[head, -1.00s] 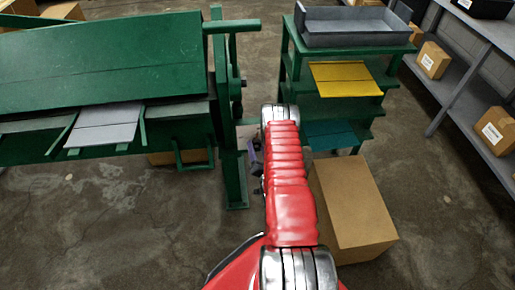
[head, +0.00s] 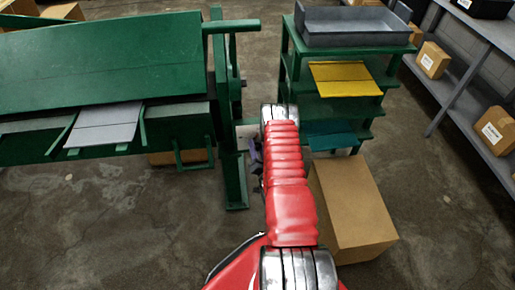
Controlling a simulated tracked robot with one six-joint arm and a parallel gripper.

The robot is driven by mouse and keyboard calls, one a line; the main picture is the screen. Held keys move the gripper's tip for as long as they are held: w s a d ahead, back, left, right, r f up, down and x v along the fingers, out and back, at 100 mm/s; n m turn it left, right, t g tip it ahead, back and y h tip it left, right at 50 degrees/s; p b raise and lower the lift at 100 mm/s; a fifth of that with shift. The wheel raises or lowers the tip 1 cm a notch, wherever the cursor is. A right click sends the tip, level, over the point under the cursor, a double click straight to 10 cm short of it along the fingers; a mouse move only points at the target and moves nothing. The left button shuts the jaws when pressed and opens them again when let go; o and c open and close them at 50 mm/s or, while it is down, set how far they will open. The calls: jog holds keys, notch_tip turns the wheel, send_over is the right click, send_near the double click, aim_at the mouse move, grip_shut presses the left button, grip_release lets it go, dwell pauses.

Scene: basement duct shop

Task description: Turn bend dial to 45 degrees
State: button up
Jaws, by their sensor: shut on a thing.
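The green sheet-metal bending machine (head: 110,62) fills the left of the head view, with its end post (head: 233,165) just left of my arm. A small pale plate (head: 246,131) shows beside that post, partly behind my arm. My gripper (head: 255,152) is at this end of the machine, mostly hidden behind my red arm; only a dark and purplish bit of it shows. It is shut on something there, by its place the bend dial. The dial's face, pointer and degree marks are hidden, so its angle cannot be read.
A grey sheet (head: 107,125) sticks out of the machine's front. A green rack (head: 288,65) with a grey tray (head: 357,38) and a yellow sheet (head: 345,78) stands right of my arm. A cardboard box (head: 352,212) is close on the right. Floor at front left is clear.

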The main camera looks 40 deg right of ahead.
jog(key=shift+s+d, duration=0.1)
jog(key=shift+d, duration=0.05)
jog(key=shift+n, duration=0.3)
jog(key=n, duration=0.4)
jog(key=shift+s+g, duration=0.1)
jog(key=shift+g, duration=0.2)
jog(key=n, duration=0.3)
jog(key=shift+n+g, duration=0.3)
jog(key=n, duration=0.4)
jog(key=shift+g+h, duration=0.3)
jog(key=shift+g, duration=0.1)
jog(key=n, duration=0.4)
jog(key=shift+g+h, duration=0.3)
